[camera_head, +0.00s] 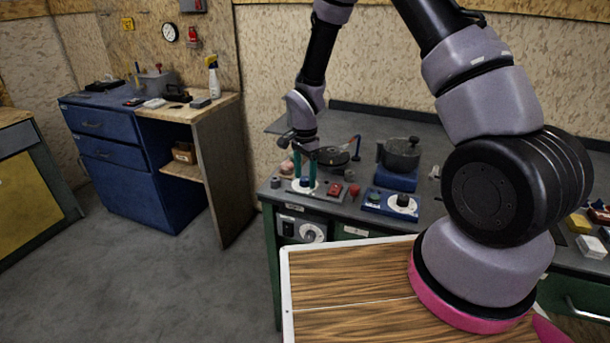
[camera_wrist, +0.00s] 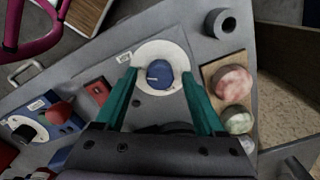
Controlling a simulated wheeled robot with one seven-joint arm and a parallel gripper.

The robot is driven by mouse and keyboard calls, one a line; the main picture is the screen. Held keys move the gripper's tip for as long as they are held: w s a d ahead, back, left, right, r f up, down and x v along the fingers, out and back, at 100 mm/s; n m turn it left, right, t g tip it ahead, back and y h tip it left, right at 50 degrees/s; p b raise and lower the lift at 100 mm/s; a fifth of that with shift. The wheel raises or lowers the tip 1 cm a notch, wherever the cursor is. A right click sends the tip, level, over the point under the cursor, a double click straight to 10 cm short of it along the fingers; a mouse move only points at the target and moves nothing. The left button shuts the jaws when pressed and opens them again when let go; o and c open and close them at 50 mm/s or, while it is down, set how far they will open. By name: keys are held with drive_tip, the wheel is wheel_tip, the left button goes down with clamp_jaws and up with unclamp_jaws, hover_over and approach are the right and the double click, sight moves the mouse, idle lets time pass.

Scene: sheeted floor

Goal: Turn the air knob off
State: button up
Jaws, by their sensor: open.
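A round blue knob (camera_wrist: 158,74) with a white pointer mark sits on a white round dial plate (camera_wrist: 176,52) on the grey bench. I take it for the air knob; its label (camera_wrist: 123,57) is too small to read. My gripper (camera_wrist: 158,80) is open, pointing down, with one teal finger on each side of the knob. Small gaps show between fingers and knob. In the head view, my gripper (camera_head: 304,176) is over the same dial near the bench's left corner. The knob (camera_head: 306,183) is partly hidden there by the fingers.
A red switch box (camera_head: 336,190) and a red mushroom button (camera_head: 354,190) stand right of the dial. A blue box with another dial (camera_head: 402,201) is further right. Reddish and greenish round pieces (camera_wrist: 235,84) lie close beside my right finger. A grey cylinder (camera_wrist: 220,23) stands near.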

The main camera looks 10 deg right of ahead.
clamp_jaws()
drive_tip(key=shift+n, duration=0.4)
drive_tip(key=n, duration=0.5)
drive_tip(key=shift+n, duration=0.3)
drive_tip(key=n, duration=1.1)
drive_tip(key=shift+w+n, duration=0.1)
drive_tip(key=shift+n, duration=0.3)
drive_tip(key=n, duration=0.5)
drive_tip(key=shift+n, duration=0.4)
